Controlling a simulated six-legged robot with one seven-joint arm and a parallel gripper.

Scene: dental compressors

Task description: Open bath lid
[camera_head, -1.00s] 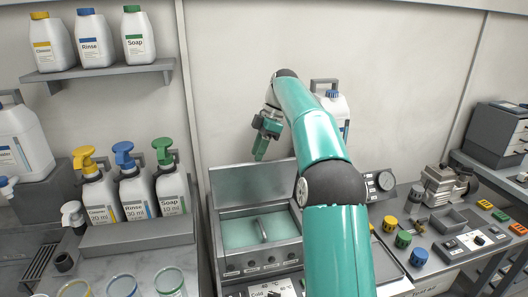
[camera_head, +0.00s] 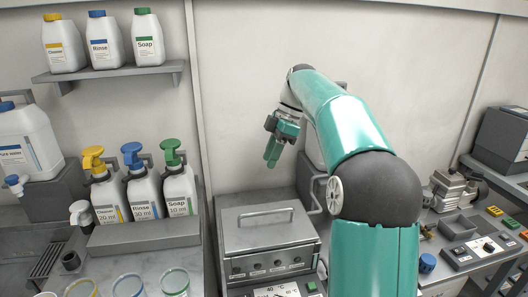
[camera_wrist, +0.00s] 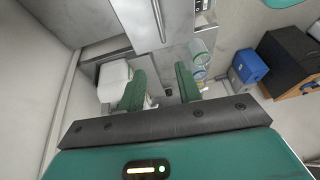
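The bath (camera_head: 268,262) is a grey metal box with knobs on its front, in the lower middle of the head view. Its lid (camera_head: 262,236) lies flat and shut on top, with a bar handle (camera_head: 258,213) across it. No water shows. My gripper (camera_head: 273,152) hangs above the rear of the bath, pointing down and apart from the lid. In the wrist view its two green fingers (camera_wrist: 160,88) stand apart with nothing held between them. A grey surface with a long bar (camera_wrist: 158,20), probably the lid and handle, shows beyond the fingers at the top.
Pump bottles (camera_head: 145,194) stand left of the bath, with glass beakers (camera_head: 128,287) in front of them. A shelf (camera_head: 110,75) holds more bottles above. My arm hides much of the counter right of the bath. The wall behind is bare.

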